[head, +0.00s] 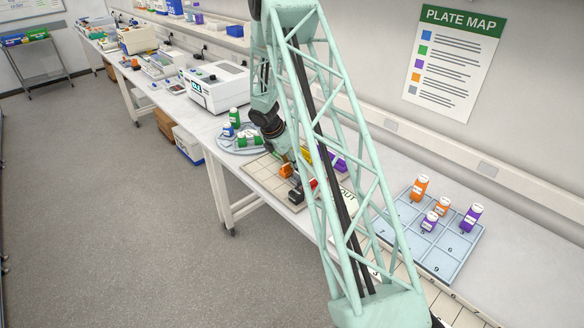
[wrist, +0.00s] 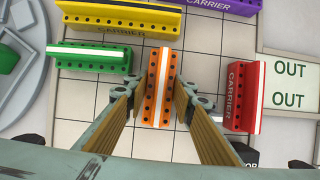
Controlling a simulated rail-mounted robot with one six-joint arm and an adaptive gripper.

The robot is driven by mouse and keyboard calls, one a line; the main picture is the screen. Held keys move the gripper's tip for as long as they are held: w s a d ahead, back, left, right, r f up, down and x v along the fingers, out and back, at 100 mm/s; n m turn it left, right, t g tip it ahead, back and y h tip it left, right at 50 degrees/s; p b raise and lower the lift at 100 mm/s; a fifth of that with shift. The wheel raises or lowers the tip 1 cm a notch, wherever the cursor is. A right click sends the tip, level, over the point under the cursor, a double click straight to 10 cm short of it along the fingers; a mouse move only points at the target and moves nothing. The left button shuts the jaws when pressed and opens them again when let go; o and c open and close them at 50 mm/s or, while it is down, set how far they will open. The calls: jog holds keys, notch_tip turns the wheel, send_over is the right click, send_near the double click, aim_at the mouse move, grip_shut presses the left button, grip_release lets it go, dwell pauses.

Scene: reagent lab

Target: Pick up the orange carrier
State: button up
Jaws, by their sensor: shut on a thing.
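The orange carrier (wrist: 160,86) stands between the two fingers of my gripper (wrist: 158,100) in the wrist view, its long side running away from the camera. It has dark holes along both sides and a white strip down the middle. My gripper is shut on it, one finger on each side. The carrier is over the pale gridded board. In the head view the orange carrier (head: 286,170) is small and partly hidden by my arm.
Close by in the wrist view are a green carrier (wrist: 90,58) at left, a yellow carrier (wrist: 120,18) beyond, a purple carrier (wrist: 222,4) at the top and a red carrier (wrist: 243,97) at right. An OUT sign (wrist: 290,84) lies beside the red one.

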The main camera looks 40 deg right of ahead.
jog(key=shift+r, duration=5.05)
